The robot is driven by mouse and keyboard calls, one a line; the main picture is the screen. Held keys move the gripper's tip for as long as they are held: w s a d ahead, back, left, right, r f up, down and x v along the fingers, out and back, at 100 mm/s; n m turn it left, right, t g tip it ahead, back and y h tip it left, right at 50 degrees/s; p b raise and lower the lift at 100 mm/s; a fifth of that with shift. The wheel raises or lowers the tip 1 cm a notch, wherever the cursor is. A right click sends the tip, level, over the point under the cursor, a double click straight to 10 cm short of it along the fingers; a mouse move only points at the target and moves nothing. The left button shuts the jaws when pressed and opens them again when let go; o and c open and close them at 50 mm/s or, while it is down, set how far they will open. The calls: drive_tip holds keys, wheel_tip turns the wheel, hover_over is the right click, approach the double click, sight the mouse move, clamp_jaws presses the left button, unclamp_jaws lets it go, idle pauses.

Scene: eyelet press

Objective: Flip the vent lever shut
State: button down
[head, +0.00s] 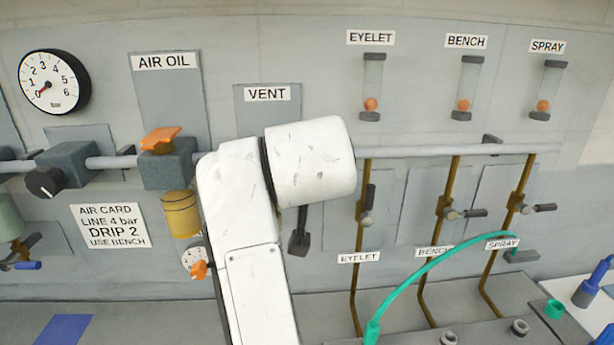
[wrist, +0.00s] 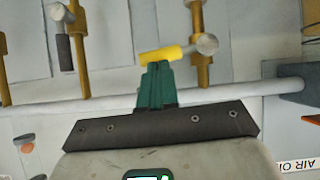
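The vent lever (wrist: 162,54) has a yellow handle and a grey round knob. In the wrist view, which is upside down, it sits on a brass pipe (wrist: 200,72). Its handle lies across the pipe, slightly tilted. My gripper (wrist: 157,68) has its green fingers together, nothing visible between them. The fingertips overlap the handle's edge; whether they touch it I cannot tell. In the head view the VENT label (head: 267,94) shows, but my white arm hides the vent lever and the gripper.
The eyelet lever (head: 370,192) stands along its pipe, close to the right of my arm. The bench lever (head: 465,213) and spray lever (head: 538,208) lie across theirs. A grey pipe (head: 450,151) runs along the wall. A green hose (head: 430,262) arches at lower right.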

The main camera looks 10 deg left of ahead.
drive_tip(key=shift+d+f, duration=0.15)
drive_tip(key=shift+f, duration=0.1)
drive_tip(key=shift+m+y, duration=0.3)
